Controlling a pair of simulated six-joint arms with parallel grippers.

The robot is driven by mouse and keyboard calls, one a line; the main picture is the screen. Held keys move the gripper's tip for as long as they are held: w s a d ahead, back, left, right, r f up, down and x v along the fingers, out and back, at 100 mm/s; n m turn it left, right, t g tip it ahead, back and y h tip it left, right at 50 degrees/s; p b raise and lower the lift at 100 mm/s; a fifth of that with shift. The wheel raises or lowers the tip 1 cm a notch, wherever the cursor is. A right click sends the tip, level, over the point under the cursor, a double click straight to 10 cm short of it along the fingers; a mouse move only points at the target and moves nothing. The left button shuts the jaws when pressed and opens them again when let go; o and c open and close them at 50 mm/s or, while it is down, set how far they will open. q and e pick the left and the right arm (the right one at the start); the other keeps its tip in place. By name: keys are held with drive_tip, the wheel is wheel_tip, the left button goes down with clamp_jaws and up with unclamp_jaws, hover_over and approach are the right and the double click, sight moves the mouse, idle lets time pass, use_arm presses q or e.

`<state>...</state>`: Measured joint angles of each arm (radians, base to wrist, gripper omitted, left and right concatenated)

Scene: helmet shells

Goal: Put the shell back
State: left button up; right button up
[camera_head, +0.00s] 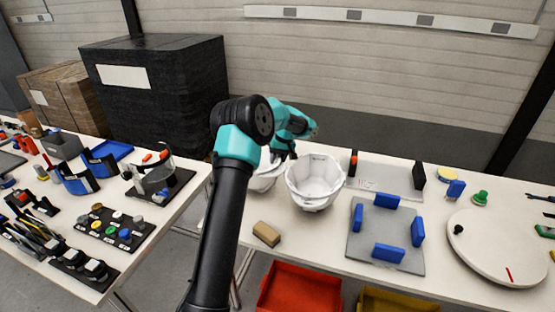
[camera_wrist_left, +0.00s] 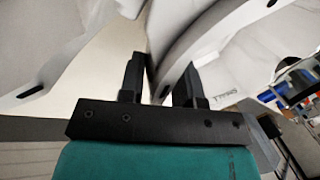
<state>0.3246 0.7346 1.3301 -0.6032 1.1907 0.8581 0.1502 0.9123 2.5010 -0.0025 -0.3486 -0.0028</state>
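A white, bowl-like shell (camera_head: 315,185) stands on the right-hand table in the head view. A second white shell (camera_head: 264,180) is left of it, partly hidden by my left arm. My left gripper (camera_head: 284,152) reaches down at the rims of the shells; its fingertips are hard to make out there. In the left wrist view its two dark fingers (camera_wrist_left: 160,85) are apart, with a curved white shell wall (camera_wrist_left: 185,48) running down between them. Firm contact on both sides does not show. My right gripper is out of view.
A tan block (camera_head: 266,234) lies near the table's front edge. A grey plate (camera_head: 360,250) with blue uprights, a grey panel with black posts (camera_head: 390,176) and a round white disc (camera_head: 500,245) are to the right. A red bin (camera_head: 298,290) sits below.

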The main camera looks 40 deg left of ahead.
use_arm(q)
drive_tip(key=shift+o, duration=1)
drive_tip(key=shift+r, duration=0.65)
drive_tip(key=v, duration=1.2)
drive_tip(key=shift+w+f, duration=0.1)
